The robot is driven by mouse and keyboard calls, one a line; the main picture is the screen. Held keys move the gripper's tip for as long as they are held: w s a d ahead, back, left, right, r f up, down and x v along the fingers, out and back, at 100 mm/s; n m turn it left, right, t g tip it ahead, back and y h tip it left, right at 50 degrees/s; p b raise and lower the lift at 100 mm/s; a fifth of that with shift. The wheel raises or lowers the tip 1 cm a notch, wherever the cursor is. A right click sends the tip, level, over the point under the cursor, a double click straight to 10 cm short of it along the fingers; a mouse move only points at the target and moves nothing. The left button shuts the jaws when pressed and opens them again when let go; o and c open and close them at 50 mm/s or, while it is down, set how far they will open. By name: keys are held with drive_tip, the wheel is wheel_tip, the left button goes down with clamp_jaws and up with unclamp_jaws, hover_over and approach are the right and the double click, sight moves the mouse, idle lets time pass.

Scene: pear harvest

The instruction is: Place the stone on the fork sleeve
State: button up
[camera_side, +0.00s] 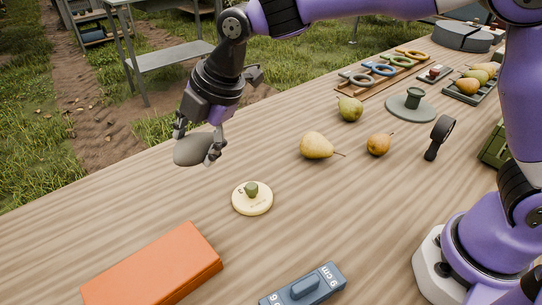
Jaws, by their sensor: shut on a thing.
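My gripper (198,145) is shut on a grey, smooth, oval stone (190,151). It holds the stone in the air over the left part of the wooden table. An orange flat rectangular piece (155,268), which looks like the fork sleeve, lies on the table at the lower left, nearer the camera than the stone. Its near end is cut off by the picture's edge. Nothing lies on its visible top.
A cream disc (252,204) with a green knob lies right of the orange piece. A blue-grey block marked in cm (304,288) is at the front. Pears (316,146) lie mid-table. A green-grey round stand (411,107), ring rack (384,70) and pear tray (470,91) are farther back.

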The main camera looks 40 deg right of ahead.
drive_tip(key=s+a+r+n+g+y, duration=0.25)
drive_tip(key=s+a+n, duration=0.45)
drive_tip(key=s+a, duration=1.05)
hover_over(141, 275)
drive_tip(key=s+d, duration=0.1)
drive_tip(key=d, duration=0.1)
drive_tip(key=shift+h, duration=0.45)
wheel_tip(141, 275, down, 6)
drive_tip(key=shift+f, duration=0.2)
drive_tip(key=shift+w+f, duration=0.15)
drive_tip(key=shift+f, duration=1.9)
drive_tip(key=shift+f, duration=0.1)
drive_tip(key=o, duration=1.4)
